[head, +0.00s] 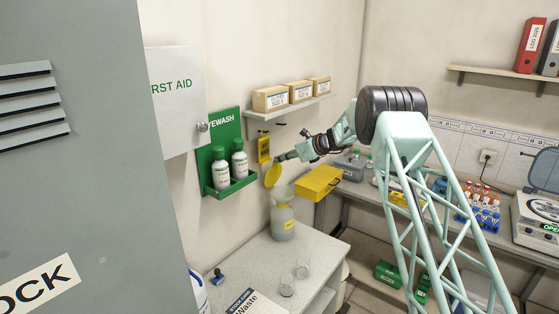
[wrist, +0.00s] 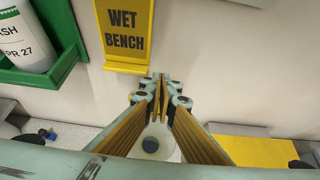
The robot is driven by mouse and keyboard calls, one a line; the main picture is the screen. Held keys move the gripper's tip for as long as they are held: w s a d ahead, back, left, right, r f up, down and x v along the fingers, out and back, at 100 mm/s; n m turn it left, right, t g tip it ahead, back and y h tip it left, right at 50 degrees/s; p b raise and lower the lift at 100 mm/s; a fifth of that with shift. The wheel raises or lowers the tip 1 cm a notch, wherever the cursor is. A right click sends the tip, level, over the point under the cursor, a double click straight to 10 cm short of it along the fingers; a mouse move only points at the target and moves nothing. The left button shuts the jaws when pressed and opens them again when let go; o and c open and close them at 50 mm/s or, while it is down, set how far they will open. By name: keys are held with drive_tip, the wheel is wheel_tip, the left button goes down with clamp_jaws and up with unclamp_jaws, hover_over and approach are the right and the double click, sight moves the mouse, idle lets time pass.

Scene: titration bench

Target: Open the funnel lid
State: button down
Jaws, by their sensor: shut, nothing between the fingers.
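The funnel (head: 283,192) sits in the neck of a pale bottle (head: 284,224) with a yellow label on the grey bench. Its round yellow lid (head: 273,175) stands steeply raised at the funnel's left side, so the funnel mouth is uncovered. My gripper (head: 281,157) is shut and empty, just above and right of the lid's upper edge; whether it touches the lid I cannot tell. In the wrist view my gripper's fingertips (wrist: 160,82) are together. The pale funnel (wrist: 158,134) with its dark opening shows below them, partly hidden by the fingers.
A green eyewash holder (head: 229,184) with two bottles hangs on the wall at left. A yellow wet bench sign (wrist: 127,35) is on the wall behind. A yellow box (head: 319,183) stands right of the funnel.

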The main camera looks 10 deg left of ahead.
drive_tip(key=shift+r, duration=0.25)
drive_tip(key=shift+r+p, duration=0.35)
drive_tip(key=shift+r, duration=0.05)
drive_tip(key=shift+r, duration=0.15)
drive_tip(key=shift+d, duration=0.1)
idle(0.5)
drive_tip(key=f+b+v, duration=0.1)
drive_tip(key=b+v, duration=0.2)
drive_tip(key=v, duration=1)
drive_tip(key=shift+s+d+f, duration=0.25)
drive_tip(key=shift+d+f, duration=0.1)
idle(0.4)
